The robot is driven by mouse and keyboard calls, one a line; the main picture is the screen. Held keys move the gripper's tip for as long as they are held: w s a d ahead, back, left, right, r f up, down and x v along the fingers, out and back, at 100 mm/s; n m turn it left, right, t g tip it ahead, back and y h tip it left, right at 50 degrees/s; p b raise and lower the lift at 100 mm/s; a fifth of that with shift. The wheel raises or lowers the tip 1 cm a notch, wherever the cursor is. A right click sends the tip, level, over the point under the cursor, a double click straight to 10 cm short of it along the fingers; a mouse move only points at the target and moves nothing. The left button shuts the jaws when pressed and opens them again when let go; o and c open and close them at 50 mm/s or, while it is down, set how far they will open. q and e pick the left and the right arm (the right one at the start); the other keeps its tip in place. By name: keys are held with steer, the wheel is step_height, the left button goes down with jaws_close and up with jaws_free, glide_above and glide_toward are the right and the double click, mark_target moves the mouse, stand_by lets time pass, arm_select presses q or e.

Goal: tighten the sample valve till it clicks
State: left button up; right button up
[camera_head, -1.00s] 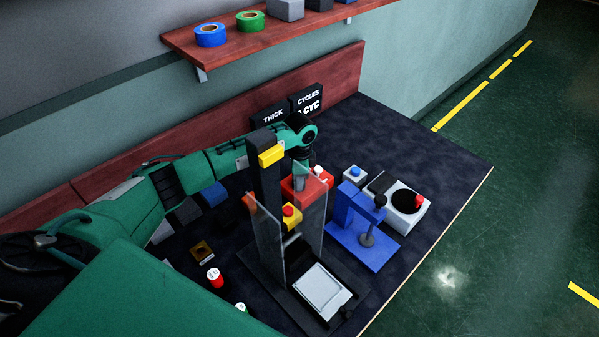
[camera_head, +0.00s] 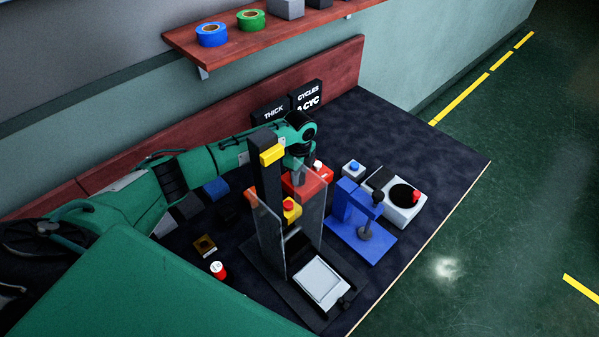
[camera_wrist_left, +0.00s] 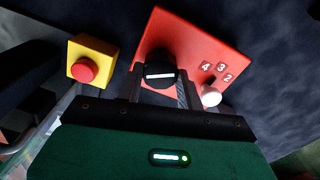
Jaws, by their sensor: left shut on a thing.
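The sample valve appears to be the black round knob (camera_wrist_left: 160,72) with a white line across it, set on a red box (camera_wrist_left: 198,48). The red box (camera_head: 318,184) shows in the head view behind a clear-sided stand. My left gripper (camera_wrist_left: 160,88) has a finger on each side of the knob and is shut on it. In the head view my left gripper (camera_head: 297,172) reaches down onto the red box, its fingertips partly hidden. A white knob (camera_wrist_left: 211,96) beside the numbers 4, 3 and 2 sits on the same box. My right gripper is not in view.
A yellow box with a red button (camera_wrist_left: 85,70) is close to my left gripper. The stand's black-and-yellow post (camera_head: 265,170) rises just in front of the arm. A blue press (camera_head: 362,230) and a grey unit with a black disc (camera_head: 402,205) stand to the right.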

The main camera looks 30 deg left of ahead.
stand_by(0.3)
arm_select(q)
steer(key=o, duration=1)
steer(key=shift+r, duration=0.15)
step_height(320, 180, up, 14)
steer(key=b, duration=0.2)
steer(key=shift+f, duration=0.2)
